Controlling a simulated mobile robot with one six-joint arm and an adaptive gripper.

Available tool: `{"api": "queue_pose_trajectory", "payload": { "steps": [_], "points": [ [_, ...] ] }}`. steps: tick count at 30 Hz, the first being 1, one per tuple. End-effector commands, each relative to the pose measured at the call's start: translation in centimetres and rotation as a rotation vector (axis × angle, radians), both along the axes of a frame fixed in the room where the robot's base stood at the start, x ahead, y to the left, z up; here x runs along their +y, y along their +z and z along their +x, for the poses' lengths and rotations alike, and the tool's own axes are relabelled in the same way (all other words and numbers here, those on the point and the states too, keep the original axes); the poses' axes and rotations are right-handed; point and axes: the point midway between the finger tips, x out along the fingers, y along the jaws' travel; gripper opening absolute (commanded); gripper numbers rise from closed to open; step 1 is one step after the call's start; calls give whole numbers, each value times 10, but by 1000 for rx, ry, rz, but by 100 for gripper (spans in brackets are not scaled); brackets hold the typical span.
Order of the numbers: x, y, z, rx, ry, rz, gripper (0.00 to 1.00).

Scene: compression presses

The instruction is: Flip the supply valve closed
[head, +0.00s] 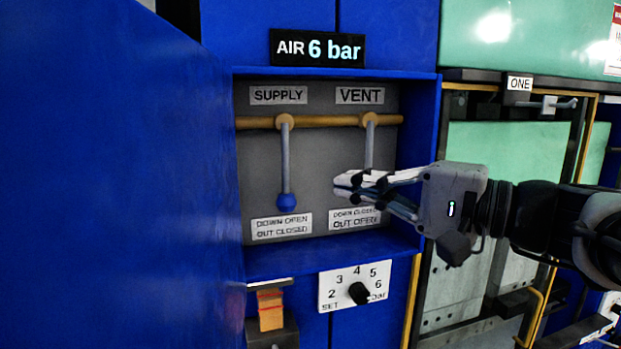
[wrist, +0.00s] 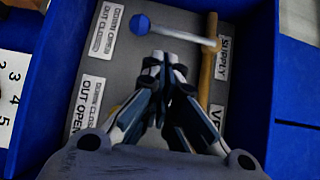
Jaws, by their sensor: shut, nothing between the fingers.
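The supply valve lever (head: 285,160) hangs straight down from the brass pipe (head: 325,121), with a blue ball knob (head: 286,202) at its lower end. Its label reads "DOWN OPEN, OUT CLOSED". In the wrist view the lever (wrist: 180,34) and its blue knob (wrist: 140,24) lie beyond my fingertips. My gripper (head: 346,187) is shut and empty, at the front of the recess, to the right of the supply knob and apart from it in the head view. It also shows in the wrist view (wrist: 163,60). The vent lever (head: 369,145) hangs down; its lower end is hidden behind my gripper.
The blue box walls (head: 421,150) frame the recess, and a large blue panel (head: 120,180) fills the left. A display (head: 318,48) reads "AIR 6 bar". Space between gripper and supply knob looks clear.

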Motion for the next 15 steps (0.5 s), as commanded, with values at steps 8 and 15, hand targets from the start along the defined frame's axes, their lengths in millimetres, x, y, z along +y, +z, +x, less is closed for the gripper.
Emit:
{"api": "queue_pose_trajectory", "payload": {
  "steps": [8,15],
  "points": [
    [44,1,27,1,7,1,0],
    [69,0,45,0,3,0,0]
  ]
}}
